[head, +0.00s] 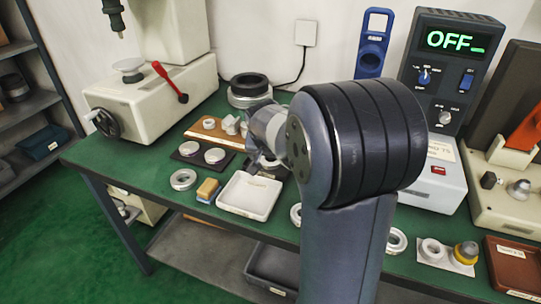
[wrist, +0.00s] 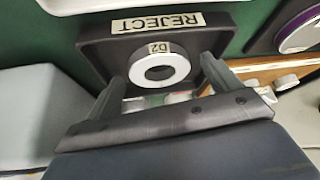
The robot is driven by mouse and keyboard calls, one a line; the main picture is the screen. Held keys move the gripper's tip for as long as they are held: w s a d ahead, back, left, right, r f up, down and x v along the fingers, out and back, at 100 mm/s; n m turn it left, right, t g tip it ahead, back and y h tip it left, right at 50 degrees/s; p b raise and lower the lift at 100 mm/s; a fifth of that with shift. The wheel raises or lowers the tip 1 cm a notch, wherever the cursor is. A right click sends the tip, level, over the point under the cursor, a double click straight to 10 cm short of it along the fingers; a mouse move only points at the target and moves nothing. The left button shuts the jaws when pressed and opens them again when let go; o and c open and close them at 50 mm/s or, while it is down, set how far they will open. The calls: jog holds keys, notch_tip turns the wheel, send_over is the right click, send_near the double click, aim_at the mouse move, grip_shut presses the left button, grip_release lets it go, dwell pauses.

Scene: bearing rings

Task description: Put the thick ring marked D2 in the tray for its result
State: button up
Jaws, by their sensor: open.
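The thick ring marked D2 (wrist: 181,68) is pale metal with a round hole. In the wrist view it lies flat in a dark tray (wrist: 96,50) labelled REJECT, its D2 tag towards the label. My gripper (wrist: 163,58) is open, with one finger on each side of the ring. I cannot tell whether the fingers touch it. In the head view my gripper (head: 262,158) is low over the bench behind the white tray (head: 249,212). My arm hides most of the dark tray there, and the ring is not visible.
Two discs lie on a dark mat (head: 188,164) left of my gripper. A wooden board (head: 201,123) with small parts is behind it. A loose ring (head: 183,179) and a yellow-and-blue block (head: 208,190) are near the front. A control box (head: 447,75) reading OFF stands right.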

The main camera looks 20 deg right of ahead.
aim_at(270, 160)
jog(key=p+v, duration=0.2)
jog(key=v, duration=1)
jog(key=shift+r, duration=0.15)
jog(key=b+x, duration=0.2)
jog(key=x, duration=1.1)
jog(key=shift+s, duration=0.15)
notch_tip(270, 160, up, 4)
jog(key=shift+a+p, duration=0.1)
jog(key=shift+p, duration=0.35)
